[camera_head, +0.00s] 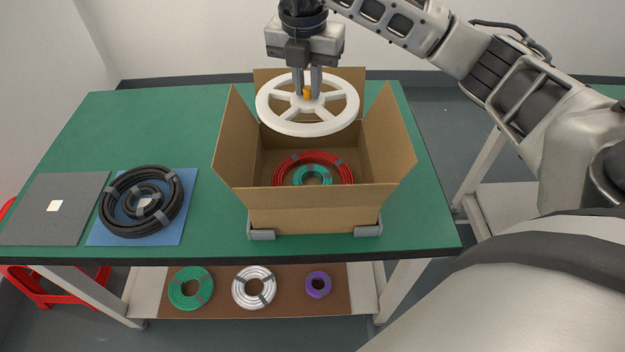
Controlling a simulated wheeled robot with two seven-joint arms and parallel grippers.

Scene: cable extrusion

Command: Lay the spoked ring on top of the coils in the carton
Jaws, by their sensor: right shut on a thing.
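The white spoked ring (277,119) hangs roughly level above the open carton, over its back half. My right gripper (307,88) points down and is shut on the orange hub piece at the ring's middle. The brown carton (315,210) stands on the green table with its flaps spread open. Inside it lie a red coil (284,169) and a smaller teal coil (312,170) within the red one's opening. The ring is apart from the coils and hides part of the carton's back. My left gripper is out of view.
Grey corner blocks (262,235) sit at the carton's front corners. At left, black coils (117,219) lie on a blue mat (180,205), beside a grey panel (45,220). Green (190,288), white (254,288) and purple (318,285) coils lie on the lower shelf.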

